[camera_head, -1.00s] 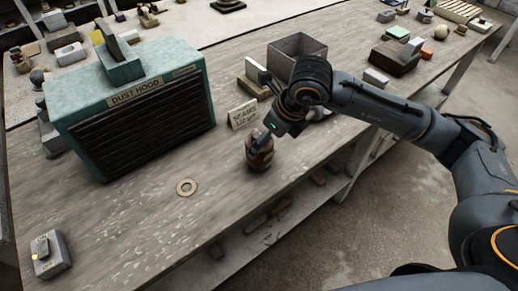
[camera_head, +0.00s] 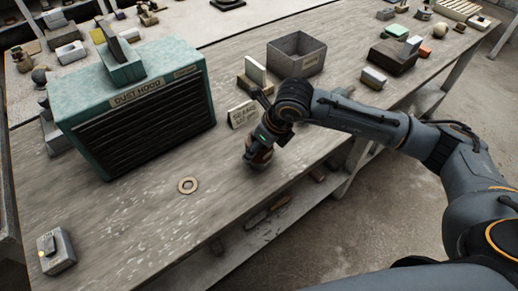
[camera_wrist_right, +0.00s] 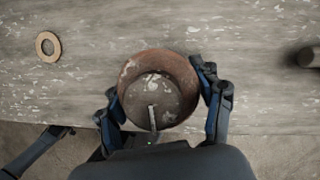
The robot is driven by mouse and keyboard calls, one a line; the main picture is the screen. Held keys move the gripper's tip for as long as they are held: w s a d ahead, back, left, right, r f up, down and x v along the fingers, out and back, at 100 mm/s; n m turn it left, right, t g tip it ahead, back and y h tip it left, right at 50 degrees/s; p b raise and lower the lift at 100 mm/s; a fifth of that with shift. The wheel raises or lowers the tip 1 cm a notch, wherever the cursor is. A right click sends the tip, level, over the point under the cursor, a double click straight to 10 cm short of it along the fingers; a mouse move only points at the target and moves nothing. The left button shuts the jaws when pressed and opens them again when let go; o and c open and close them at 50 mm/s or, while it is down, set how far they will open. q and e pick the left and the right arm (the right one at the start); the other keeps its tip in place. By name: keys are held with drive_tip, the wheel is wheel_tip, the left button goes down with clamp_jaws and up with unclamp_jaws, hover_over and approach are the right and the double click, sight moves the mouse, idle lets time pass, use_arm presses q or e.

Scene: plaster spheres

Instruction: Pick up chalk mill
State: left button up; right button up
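The chalk mill, as I take it, is a squat brown, worn round body (camera_head: 257,156) near the table's front edge. In the right wrist view its round top (camera_wrist_right: 160,88) shows a brown rim, a grey inner face and a thin crank-like handle. My right gripper (camera_head: 261,142) is down over the mill and partly hides it. In the right wrist view the blue-black fingers of my right gripper (camera_wrist_right: 160,92) lie on either side of the mill, close to its wall. I cannot tell whether they press on it.
A teal dust hood (camera_head: 140,100) stands at the left. A flat ring (camera_head: 188,185) lies left of the mill, and a small sign (camera_head: 242,114) stands behind it. A grey open bin (camera_head: 297,55) is farther back. A switch box (camera_head: 56,251) sits at the near left.

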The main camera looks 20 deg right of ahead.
drive_tip(key=shift+c, duration=1.4)
use_arm(q)
drive_tip(key=shift+w, duration=0.25)
use_arm(e)
drive_tip(key=shift+r, duration=0.1)
